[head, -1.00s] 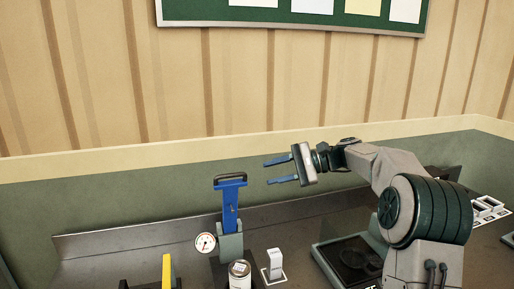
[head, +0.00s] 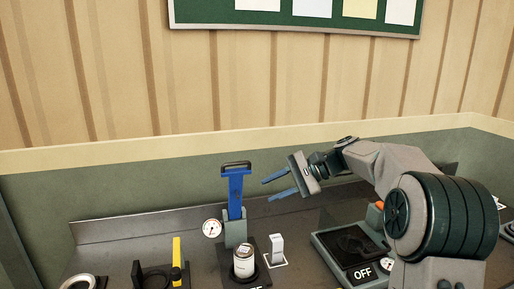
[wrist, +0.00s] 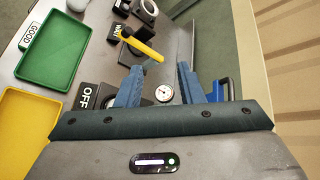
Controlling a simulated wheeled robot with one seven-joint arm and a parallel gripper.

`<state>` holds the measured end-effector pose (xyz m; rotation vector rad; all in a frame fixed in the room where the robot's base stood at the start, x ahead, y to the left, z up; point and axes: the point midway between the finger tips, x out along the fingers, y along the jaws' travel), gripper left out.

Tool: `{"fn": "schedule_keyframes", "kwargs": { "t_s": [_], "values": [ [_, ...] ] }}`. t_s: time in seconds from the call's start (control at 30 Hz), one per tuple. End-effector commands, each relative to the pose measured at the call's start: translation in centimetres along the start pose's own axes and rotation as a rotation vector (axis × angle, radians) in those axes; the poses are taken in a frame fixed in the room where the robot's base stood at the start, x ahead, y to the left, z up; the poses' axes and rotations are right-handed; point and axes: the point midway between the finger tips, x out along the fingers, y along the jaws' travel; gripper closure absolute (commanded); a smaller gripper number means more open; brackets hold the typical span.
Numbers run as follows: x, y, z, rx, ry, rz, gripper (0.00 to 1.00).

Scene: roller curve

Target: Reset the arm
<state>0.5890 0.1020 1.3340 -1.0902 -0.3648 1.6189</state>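My gripper (head: 277,187) is at the end of my raised arm, in the air above the counter and to the right of the blue lever. Its two blue fingers are spread apart with nothing between them. In the wrist view my gripper (wrist: 158,88) also shows open, with the counter and a dial gauge seen beyond the fingers. My arm (head: 385,165) reaches in from the right, bent at the elbow.
A blue-handled lever (head: 235,193) stands upright beside a gauge (head: 212,229). A can (head: 243,262), a white switch (head: 277,248), a dark panel marked OFF (head: 352,245) and a yellow handle (head: 177,262) are along the counter. Green (wrist: 52,50) and yellow (wrist: 25,118) trays show in the wrist view.

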Motion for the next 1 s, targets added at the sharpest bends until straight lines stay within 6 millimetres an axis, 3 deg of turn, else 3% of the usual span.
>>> {"fn": "schedule_keyframes", "kwargs": {
  "t_s": [0.27, 0.47, 0.7, 1.0],
  "values": [
    [1.9, 5.3, 3.1, -0.097, 0.151, 0.194, 0.66],
    [2.1, 12.1, 6.1, -0.23, 0.311, 0.402, 0.66],
    [0.7, 20.7, 9.0, -0.419, 0.471, 0.635, 0.66],
    [-1.2, 30.6, 11.3, -0.673, 0.598, 0.878, 0.66]
  ]
}}
